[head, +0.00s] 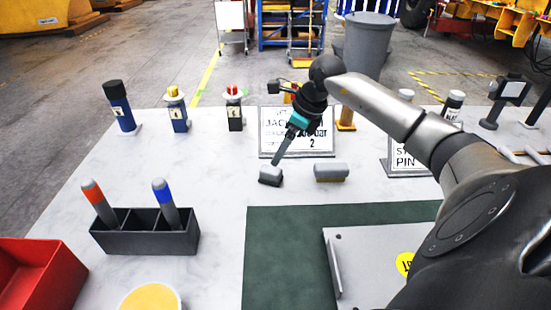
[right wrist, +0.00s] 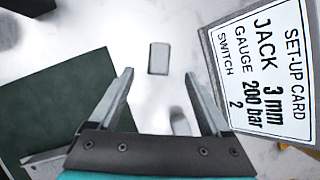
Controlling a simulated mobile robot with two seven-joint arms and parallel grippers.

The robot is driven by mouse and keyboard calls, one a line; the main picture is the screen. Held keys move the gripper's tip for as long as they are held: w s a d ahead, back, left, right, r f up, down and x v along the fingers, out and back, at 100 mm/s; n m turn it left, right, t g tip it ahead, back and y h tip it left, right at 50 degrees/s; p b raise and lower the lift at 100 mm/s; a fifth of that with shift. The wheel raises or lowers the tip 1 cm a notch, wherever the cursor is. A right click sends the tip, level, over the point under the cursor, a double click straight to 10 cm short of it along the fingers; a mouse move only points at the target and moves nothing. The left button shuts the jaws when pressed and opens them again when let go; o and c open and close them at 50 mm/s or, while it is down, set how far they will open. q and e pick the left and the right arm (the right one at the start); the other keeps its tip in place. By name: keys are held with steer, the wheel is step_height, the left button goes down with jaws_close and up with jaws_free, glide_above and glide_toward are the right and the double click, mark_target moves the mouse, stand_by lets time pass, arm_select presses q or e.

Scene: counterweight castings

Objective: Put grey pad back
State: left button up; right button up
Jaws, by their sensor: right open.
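Two small grey-topped pads lie on the white table in the head view: a grey pad with a dark underside (head: 270,175), and to its right one with a yellowish underside (head: 331,172). My right gripper (head: 276,162) points down just above the dark-based pad. In the right wrist view a grey pad (right wrist: 158,58) lies beyond and between the open fingertips, with nothing gripped. Another grey piece (right wrist: 180,122) shows nearer, beside the right finger. Whether the fingertips touch the pad I cannot tell. My left gripper is out of view.
Set-up card (head: 312,140) stands behind the pads; it also shows in the right wrist view (right wrist: 268,70). A green mat (head: 275,255) with a grey plate (head: 365,260) lies in front. A black holder (head: 145,238) with two pens and a red bin (head: 35,280) stand left.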

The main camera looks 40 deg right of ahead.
steer(key=shift+v, duration=1.6)
